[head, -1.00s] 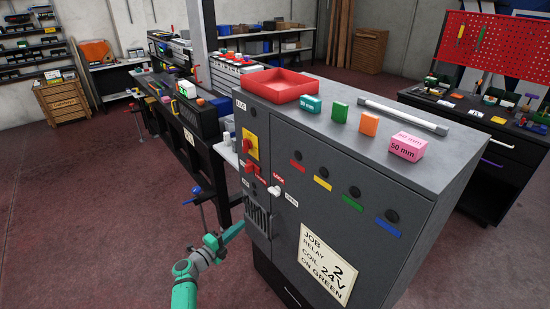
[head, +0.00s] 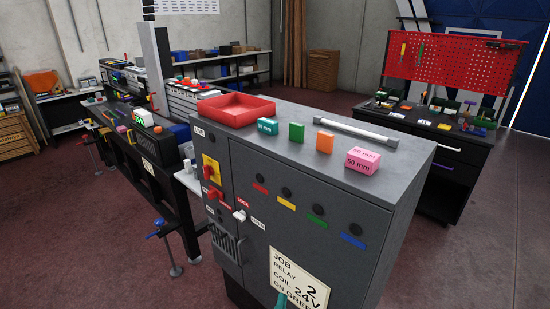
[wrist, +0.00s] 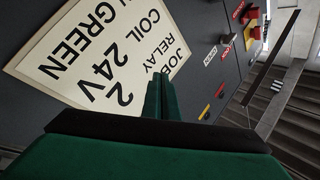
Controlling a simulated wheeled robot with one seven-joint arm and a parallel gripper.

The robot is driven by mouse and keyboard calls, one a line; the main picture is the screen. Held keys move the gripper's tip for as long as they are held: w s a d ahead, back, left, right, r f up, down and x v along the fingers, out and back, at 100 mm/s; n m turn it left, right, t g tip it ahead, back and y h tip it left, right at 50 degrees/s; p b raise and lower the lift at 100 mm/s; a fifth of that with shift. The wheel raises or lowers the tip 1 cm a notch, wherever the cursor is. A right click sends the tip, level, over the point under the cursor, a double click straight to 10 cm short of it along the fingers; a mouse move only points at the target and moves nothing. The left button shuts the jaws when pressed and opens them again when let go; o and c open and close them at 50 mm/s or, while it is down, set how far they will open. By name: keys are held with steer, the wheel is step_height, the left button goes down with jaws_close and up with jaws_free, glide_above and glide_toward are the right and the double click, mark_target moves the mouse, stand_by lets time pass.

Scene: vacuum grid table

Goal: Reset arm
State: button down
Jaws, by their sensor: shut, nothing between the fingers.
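My gripper (wrist: 160,95) shows in the wrist view with its green fingers together and nothing between them. It points toward the front of the grey cabinet, with the cream job placard (wrist: 98,55) beyond it, seen rotated. I cannot tell whether the fingers touch the cabinet. In the head view only a small teal piece of my arm shows at the bottom edge, in front of the placard (head: 300,277). The rest of the arm is out of that view. The grey cabinet (head: 350,205) stands directly ahead, its doors shut.
On the cabinet top are a red tray (head: 236,110), teal (head: 267,126), green (head: 296,132) and orange (head: 324,142) blocks, a pink box (head: 362,160) and a white-grey bar (head: 357,131). A red and yellow switch (head: 211,171) is on the front.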

steer(key=s+d+n+g+y, duration=0.25)
steer(key=s+n+y, duration=0.45)
steer(key=s, duration=1.7)
steer(key=s+a+r+n+g+h, duration=0.1)
steer(key=s+a+r+n, duration=0.1)
steer(key=s+r, duration=0.3)
steer(key=s+a+r+n+g+h, duration=0.1)
steer(key=s+r, duration=0.4)
steer(key=s, duration=0.8)
steer(key=shift+s+a+r+n+g, duration=0.15)
steer(key=shift+s+a+n+g, duration=0.25)
steer(key=shift+a+n+g, duration=0.3)
